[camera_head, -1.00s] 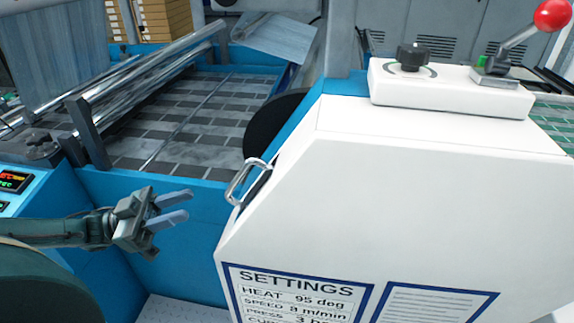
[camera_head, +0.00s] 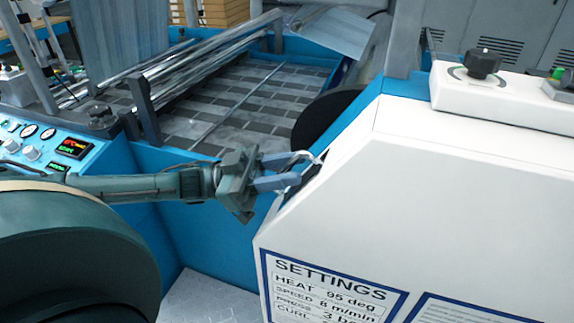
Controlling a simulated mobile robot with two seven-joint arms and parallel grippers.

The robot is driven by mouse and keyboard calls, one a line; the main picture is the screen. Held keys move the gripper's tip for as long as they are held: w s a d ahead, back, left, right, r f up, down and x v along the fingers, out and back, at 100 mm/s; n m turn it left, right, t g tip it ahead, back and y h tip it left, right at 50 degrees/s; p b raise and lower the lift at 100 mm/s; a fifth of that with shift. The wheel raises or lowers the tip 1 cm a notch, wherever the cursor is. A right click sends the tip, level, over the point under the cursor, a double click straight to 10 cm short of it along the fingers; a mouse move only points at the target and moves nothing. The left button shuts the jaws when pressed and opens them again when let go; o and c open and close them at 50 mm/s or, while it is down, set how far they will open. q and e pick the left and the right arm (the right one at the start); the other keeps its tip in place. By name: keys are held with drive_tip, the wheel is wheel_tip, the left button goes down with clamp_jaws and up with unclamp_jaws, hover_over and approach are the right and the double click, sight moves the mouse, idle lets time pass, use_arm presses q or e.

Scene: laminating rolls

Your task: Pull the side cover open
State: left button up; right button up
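The side cover is the large white panel (camera_head: 400,200) on the right, with a SETTINGS label on its front. Its silver handle (camera_head: 311,158) is a bent bar on the panel's left slanted edge. My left gripper (camera_head: 287,170) is at this handle, its two blue-grey fingers apart and pointing right. The fingertips overlap part of the handle bar; whether they touch it I cannot tell. The cover looks closed against the blue machine frame. My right gripper is not in view.
A control panel (camera_head: 38,145) with knobs and a small display is at the left. Metal rollers (camera_head: 185,65) and a dark roll (camera_head: 325,120) lie behind the handle. A white box with a black knob (camera_head: 482,63) sits on top of the cover. Grey floor plate shows below.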

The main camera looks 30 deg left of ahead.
use_arm(q)
drive_tip(key=shift+d, duration=0.1)
drive_tip(key=shift+c, duration=0.3)
clamp_jaws()
